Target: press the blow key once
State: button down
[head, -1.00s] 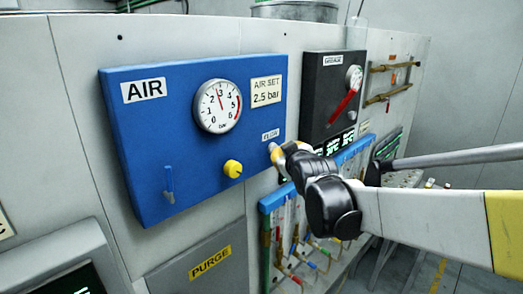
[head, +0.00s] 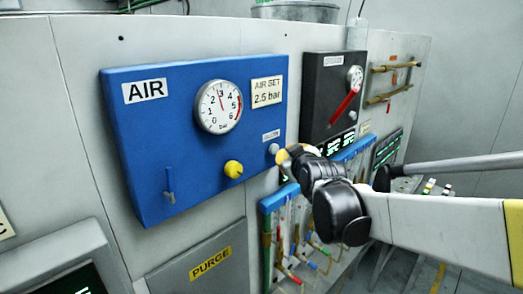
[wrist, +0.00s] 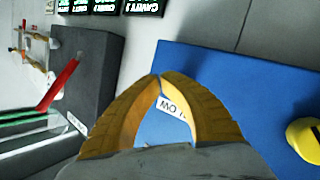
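The blow key is a small pale round button (head: 273,148) near the right edge of the blue AIR panel (head: 150,130), under a small label (head: 271,135). My gripper (head: 284,156) is just right of the key in the head view, its yellow fingertips apart from it as far as I can tell. In the wrist view the yellow fingers of my gripper (wrist: 158,80) meet at the tips, with nothing held between them.
The panel also carries a round gauge (head: 219,106), a yellow knob (head: 233,169) and a small blue lever (head: 169,184). A black box with a red lever (head: 343,106) stands to the right. Coloured valves and tubes (head: 305,247) lie below my arm.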

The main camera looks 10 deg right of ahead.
jog(key=shift+s+d+p, duration=0.2)
jog(key=shift+s+d, duration=0.55)
jog(key=shift+s, duration=0.25)
jog(key=shift+s+d+p, duration=0.15)
jog(key=shift+s+d, duration=0.6)
jog(key=shift+s, duration=0.25)
jog(key=s+f+m+g+b, duration=0.1)
jog(key=s+f+g+b, duration=0.1)
jog(key=s+f+b, duration=0.7)
jog(key=s+a+f+m+g+b, duration=0.1)
jog(key=s+f+b, duration=0.9)
jog(key=f, duration=1.4)
jog(key=s+a+f+m+g+b, duration=0.1)
jog(key=s+f+m+g+b, duration=0.2)
jog(key=s+f+b, duration=0.6)
notch_tip(320, 180, down, 8)
jog(key=g+b, duration=0.2)
jog(key=b, duration=0.6)
jog(key=shift+s, duration=0.4)
jog(key=shift+a+r, duration=0.1)
